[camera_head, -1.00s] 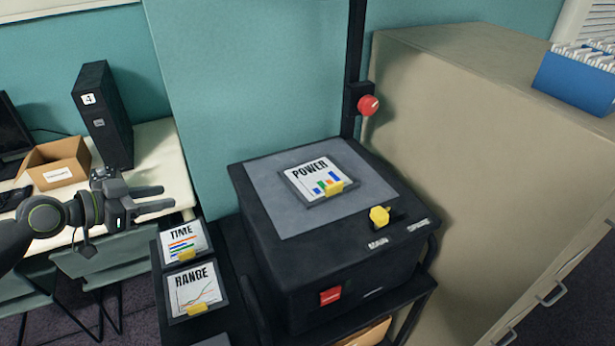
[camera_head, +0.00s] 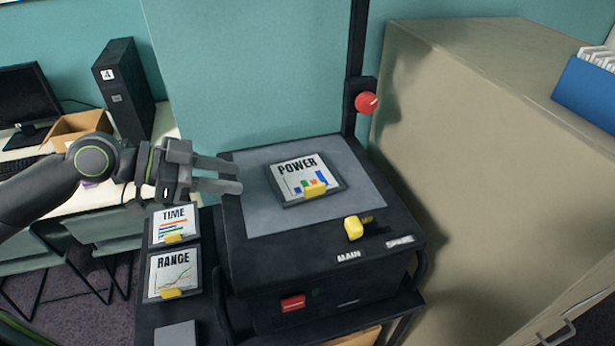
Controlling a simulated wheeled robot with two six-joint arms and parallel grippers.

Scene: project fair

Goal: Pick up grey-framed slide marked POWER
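The grey-framed slide marked POWER (camera_head: 293,173) lies flat on the grey top plate (camera_head: 262,217) of a black projector (camera_head: 330,266). It has a small coloured bar chart and a yellow tab (camera_head: 315,190) on its front edge. My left gripper (camera_head: 238,175) is open and empty, its two fingers pointing right over the left edge of the projector top. It is to the left of the POWER slide and apart from it. My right gripper is not in view.
Slides marked TIME (camera_head: 174,229) and RANGE (camera_head: 158,265) lie on a black side shelf left of the projector. A yellow knob (camera_head: 353,229) is at its front; a black post with a red knob (camera_head: 367,102) rises behind. A beige cabinet (camera_head: 480,150) stands right.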

